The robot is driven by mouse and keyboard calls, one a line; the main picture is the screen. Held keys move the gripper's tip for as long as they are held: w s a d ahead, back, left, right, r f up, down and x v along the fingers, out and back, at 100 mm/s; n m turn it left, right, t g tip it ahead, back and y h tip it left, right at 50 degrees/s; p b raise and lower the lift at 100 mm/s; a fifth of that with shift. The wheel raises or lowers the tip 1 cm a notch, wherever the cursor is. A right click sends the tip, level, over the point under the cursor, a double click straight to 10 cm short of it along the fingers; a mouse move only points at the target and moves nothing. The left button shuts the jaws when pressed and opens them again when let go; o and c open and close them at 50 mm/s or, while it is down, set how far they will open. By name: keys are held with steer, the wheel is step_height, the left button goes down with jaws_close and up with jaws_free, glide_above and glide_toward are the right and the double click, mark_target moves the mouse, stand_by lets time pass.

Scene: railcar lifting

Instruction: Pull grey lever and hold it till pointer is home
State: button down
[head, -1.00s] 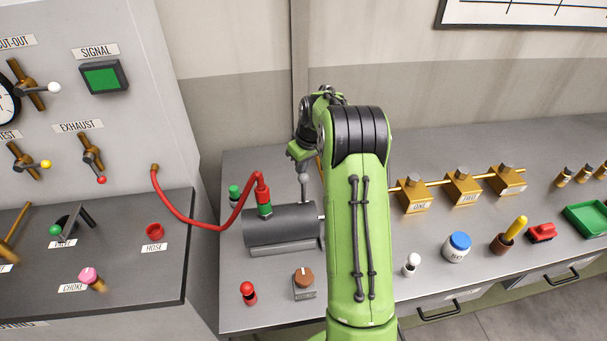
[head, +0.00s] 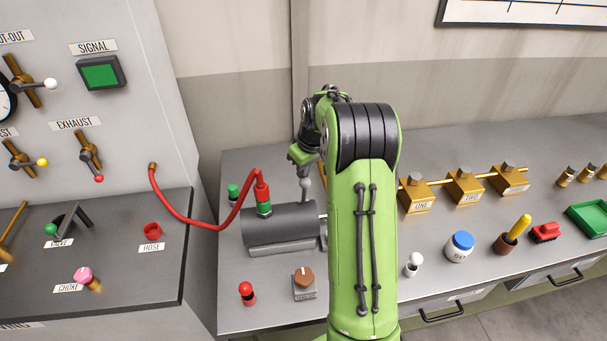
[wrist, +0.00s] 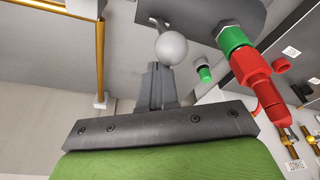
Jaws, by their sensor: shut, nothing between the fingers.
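The grey lever, with a round grey ball on top (wrist: 171,48), stands on a dark grey cylinder (head: 270,224). In the head view the lever's ball (head: 305,183) shows just under my gripper (head: 304,174). In the wrist view my gripper's fingers (wrist: 154,72) are together with nothing between them, and their tips are close beside the ball. I cannot tell whether they touch it. A brown knob with a white mark (head: 304,276) sits in front of the cylinder. I cannot tell whether this mark is the pointer.
A red hose (head: 205,226) runs from the left panel to a green and red fitting on the cylinder. A red peg (head: 246,293) and a white peg (head: 413,265) stand at the bench front. Brass blocks (head: 466,188) line the right. My arm hides the bench middle.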

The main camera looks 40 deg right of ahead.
mark_target(306, 179)
steer(key=shift+s+a+b, duration=0.35)
steer(key=shift+s+b, duration=0.15)
steer(key=shift+s, duration=0.2)
steer(key=shift+s+a+b, duration=0.35)
steer(key=shift+s+b, duration=0.1)
steer(key=shift+s, duration=0.25)
stand_by(3.8)
steer(key=shift+w+d+r+p, duration=0.25)
steer(key=shift+w+r+p, duration=0.1)
steer(key=shift+w+p, duration=0.25)
steer(key=shift+w+d+r+p, duration=0.25)
steer(key=shift+w+r+p, duration=0.1)
steer(key=shift+p, duration=0.35)
steer(key=w+p+v, duration=0.1)
steer(key=p+v, duration=0.4)
steer(key=v, duration=0.1)
steer(key=shift+w+r, duration=0.2)
steer(key=shift+r, duration=0.3)
steer(key=shift+a+f, duration=0.1)
